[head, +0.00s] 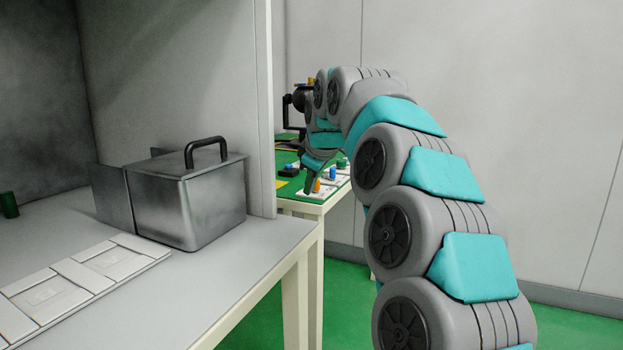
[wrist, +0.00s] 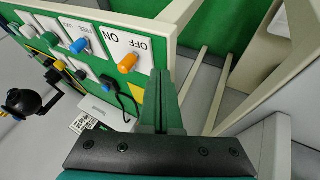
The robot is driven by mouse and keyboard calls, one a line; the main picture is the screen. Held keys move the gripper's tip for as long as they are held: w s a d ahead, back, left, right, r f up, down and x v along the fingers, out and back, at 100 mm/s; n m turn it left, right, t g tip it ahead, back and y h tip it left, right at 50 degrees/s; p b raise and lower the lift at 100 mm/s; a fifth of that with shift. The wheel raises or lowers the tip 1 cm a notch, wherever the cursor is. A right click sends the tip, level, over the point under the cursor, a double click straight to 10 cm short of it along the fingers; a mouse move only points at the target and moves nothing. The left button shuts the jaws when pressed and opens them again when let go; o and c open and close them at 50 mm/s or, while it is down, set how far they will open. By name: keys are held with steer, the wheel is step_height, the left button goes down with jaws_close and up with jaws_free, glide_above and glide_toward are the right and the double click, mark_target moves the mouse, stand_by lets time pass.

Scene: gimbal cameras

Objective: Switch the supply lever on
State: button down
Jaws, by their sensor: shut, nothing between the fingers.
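A white plate (wrist: 115,42) marked ON and OFF carries an orange lever (wrist: 127,64) at the edge of the green table. I cannot tell which marking the lever is set to, nor read the word "supply" on it. In the head view the orange lever (head: 316,186) is small, near the table's front corner. My gripper (wrist: 161,78) is shut and empty, its green fingers just right of the orange lever in the wrist view. I cannot tell whether they touch it. In the head view my gripper (head: 309,187) is close to the lever, partly blending with the table behind.
A blue knob (wrist: 79,46) and other switch plates sit beside the lever plate. A black round fixture (wrist: 22,102) stands farther along the green table (head: 290,189). A grey partition (head: 264,110) and a metal box (head: 190,205) with a black handle stand left of my arm.

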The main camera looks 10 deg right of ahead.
steer(key=shift+w+d, duration=0.45)
steer(key=shift+w, duration=0.25)
steer(key=shift+w+d, duration=0.45)
steer(key=shift+w, duration=0.25)
steer(key=shift+r+p, duration=0.1)
steer(key=shift+p, duration=0.2)
steer(key=shift+d+r, duration=0.1)
steer(key=shift+d+n+p, duration=0.15)
steer(key=shift+n+p, duration=0.25)
